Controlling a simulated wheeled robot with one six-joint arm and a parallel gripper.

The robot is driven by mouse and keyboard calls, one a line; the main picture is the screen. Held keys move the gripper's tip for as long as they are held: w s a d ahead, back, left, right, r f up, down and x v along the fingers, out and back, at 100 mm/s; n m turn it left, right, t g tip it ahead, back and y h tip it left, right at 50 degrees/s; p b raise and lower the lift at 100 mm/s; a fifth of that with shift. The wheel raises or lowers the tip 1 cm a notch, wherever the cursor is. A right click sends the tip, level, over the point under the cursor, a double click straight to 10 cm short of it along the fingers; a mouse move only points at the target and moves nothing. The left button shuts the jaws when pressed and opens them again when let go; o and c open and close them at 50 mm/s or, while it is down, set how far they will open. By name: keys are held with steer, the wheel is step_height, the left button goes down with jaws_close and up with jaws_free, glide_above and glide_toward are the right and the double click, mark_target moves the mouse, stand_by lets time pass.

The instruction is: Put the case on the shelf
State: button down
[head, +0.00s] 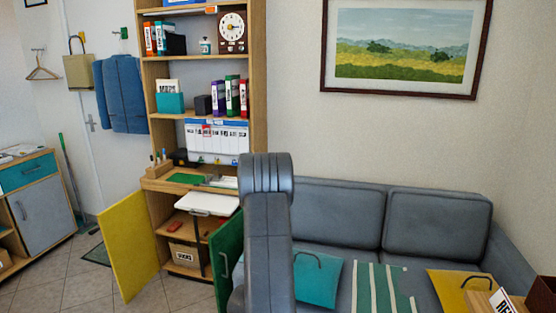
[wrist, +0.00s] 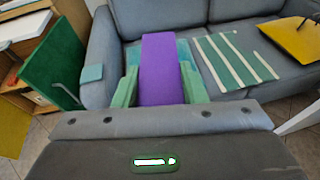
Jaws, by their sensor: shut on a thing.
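My gripper (wrist: 160,86) is shut on a purple case (wrist: 162,58), with a green finger on each side of it. The case is long and flat, and it points away from the wrist toward the grey sofa in the wrist view. In the head view my arm hides the gripper and the case. The wooden shelf (head: 258,70) stands left of centre in the head view. Its upper boards hold binders, a clock and small boxes. Its lower part has an open yellow door and an open green door.
A grey sofa (head: 336,210) carries a teal folder (head: 318,280), a striped green cloth (head: 368,288) and a yellow folder (head: 458,287). A white pull-out board (head: 208,203) sticks out from the shelf. The yellow door (head: 128,240) and green door (head: 227,258) jut forward. Tiled floor lies free at left.

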steer(key=shift+n+t+y, duration=0.3)
steer(key=shift+n+y, duration=0.3)
steer(key=r, duration=0.4)
steer(key=w+r, duration=0.1)
steer(key=r, duration=0.2)
steer(key=shift+d, duration=0.1)
steer(key=shift+r, duration=0.55)
